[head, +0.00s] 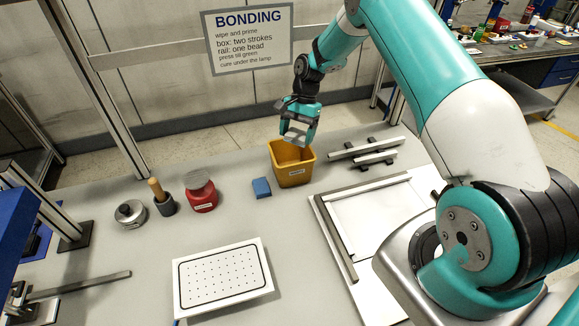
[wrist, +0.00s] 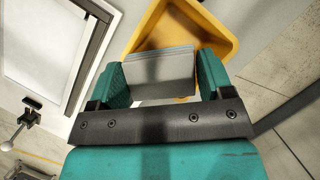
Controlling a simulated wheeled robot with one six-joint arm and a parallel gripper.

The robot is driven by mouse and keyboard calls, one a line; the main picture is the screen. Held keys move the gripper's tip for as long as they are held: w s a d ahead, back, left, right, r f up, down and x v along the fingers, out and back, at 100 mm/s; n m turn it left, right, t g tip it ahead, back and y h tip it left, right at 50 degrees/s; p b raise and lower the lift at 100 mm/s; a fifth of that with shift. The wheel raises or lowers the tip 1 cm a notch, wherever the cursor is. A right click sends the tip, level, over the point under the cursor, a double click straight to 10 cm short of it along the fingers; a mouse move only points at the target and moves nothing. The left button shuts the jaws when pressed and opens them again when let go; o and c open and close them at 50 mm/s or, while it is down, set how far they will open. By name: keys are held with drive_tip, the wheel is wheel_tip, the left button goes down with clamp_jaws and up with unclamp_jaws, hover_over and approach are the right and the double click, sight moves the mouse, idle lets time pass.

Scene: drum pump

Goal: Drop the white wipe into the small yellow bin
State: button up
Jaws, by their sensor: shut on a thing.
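My gripper (head: 298,132) is shut on the white wipe (wrist: 158,68), a flat grey-white pad that spans between the two teal fingers in the wrist view. The wipe (head: 294,136) also shows at the fingertips in the head view. The small yellow bin (head: 292,176) stands on the table with a label on its front. My gripper and the wipe are above the bin's opening. In the wrist view the bin (wrist: 226,44) shows behind the wipe, which hides much of its inside.
A blue block (head: 261,188) sits just left of the bin. A red container (head: 202,198), a dark cup with a brush (head: 165,205) and a metal tin (head: 130,214) stand further left. White rails (head: 368,150) lie right of the bin. A dotted white plate (head: 222,279) lies in front.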

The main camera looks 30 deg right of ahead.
drive_tip(key=o, duration=0.9)
drive_tip(key=shift+r, duration=0.15)
drive_tip(key=b+v, duration=0.2)
drive_tip(key=v, duration=0.9)
drive_tip(key=shift+d+r, duration=0.1)
drive_tip(key=shift+r, duration=0.3)
